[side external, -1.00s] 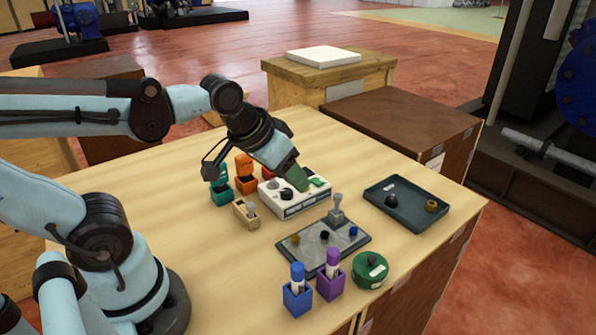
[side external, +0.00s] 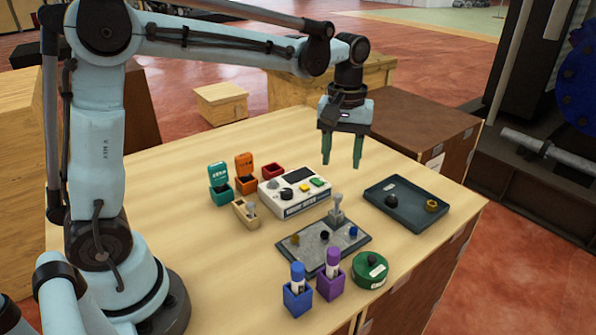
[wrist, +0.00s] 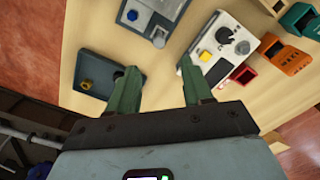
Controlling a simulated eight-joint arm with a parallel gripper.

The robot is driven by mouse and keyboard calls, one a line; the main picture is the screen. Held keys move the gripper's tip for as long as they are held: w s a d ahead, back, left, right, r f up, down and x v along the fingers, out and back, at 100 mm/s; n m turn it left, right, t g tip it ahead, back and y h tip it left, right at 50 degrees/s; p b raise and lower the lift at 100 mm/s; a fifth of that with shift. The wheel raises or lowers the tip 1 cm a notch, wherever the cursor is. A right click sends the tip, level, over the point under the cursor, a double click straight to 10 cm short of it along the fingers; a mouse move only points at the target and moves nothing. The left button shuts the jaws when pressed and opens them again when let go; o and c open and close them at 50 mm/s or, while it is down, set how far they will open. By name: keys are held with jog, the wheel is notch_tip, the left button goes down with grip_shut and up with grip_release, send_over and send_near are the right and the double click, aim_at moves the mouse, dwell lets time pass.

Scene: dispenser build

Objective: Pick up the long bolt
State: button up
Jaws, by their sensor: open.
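I cannot make out the long bolt for certain. A small tan block (side external: 244,215) left of the white device holds a short grey piece (side external: 251,210), too small to tell whether it is a bolt. My gripper (side external: 342,164) is open and empty, with its green fingers pointing down, well above the back right of the table. In the wrist view my gripper's fingers (wrist: 158,70) are spread with nothing between them.
The white device (side external: 294,194) stands mid-table, with teal (side external: 221,190) and orange (side external: 246,182) boxes behind left. A grey plate (side external: 310,256) with a post lies in front. A dark tray (side external: 405,208) holds a black part and a brass ring. The table's left front is clear.

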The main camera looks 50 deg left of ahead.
aim_at(338, 195)
notch_tip(338, 195, down, 12)
jog(key=shift+s+d+r, duration=0.15)
jog(key=shift+r, duration=0.05)
dwell(0.5)
jog(key=shift+c, duration=0.4)
grip_shut()
